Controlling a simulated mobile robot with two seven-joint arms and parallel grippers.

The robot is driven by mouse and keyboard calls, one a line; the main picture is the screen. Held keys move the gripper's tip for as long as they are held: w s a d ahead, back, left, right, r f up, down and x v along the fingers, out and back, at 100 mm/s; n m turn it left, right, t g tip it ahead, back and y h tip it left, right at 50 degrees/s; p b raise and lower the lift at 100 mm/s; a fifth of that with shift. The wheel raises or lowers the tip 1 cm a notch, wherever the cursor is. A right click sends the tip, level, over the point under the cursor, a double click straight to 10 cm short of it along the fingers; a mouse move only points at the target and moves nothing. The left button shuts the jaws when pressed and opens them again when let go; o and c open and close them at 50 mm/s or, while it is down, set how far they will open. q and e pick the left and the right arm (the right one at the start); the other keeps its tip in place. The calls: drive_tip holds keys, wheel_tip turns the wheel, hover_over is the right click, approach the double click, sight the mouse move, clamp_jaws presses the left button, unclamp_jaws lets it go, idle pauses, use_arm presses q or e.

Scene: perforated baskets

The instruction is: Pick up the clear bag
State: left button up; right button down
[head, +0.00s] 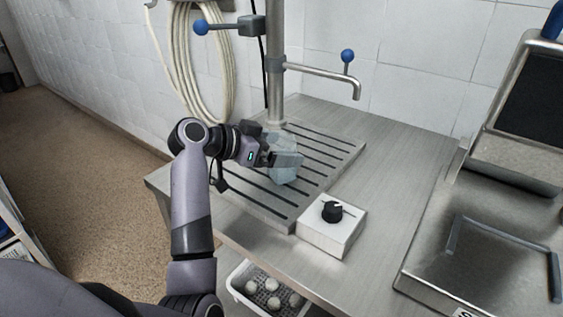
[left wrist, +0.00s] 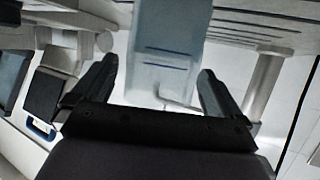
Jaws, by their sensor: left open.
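The clear bag (head: 284,174) is a pale bluish, see-through bag on the slotted drain board, near the metal post. My left gripper (head: 284,160) is at the bag and overlaps its upper part in the head view. In the left wrist view the bag (left wrist: 165,50) hangs in from the top, between the two dark fingers (left wrist: 158,85). The fingers stand wide apart, with a gap on both sides of the bag. The bag's far end is cut off by the frame edge. My right gripper is not in view.
A white box with a black knob (head: 330,234) sits right of the slotted board (head: 322,160). A metal post with a tap (head: 318,72) stands behind. A white perforated basket (head: 238,280) with pale round items sits below the counter.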

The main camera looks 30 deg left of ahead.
use_arm(q)
drive_tip(key=shift+w+d+f, duration=0.2)
drive_tip(key=shift+w+d, duration=0.05)
drive_tip(key=shift+w, duration=0.1)
drive_tip(key=shift+c, duration=0.3)
drive_tip(key=shift+r, duration=0.1)
drive_tip(key=c, duration=1)
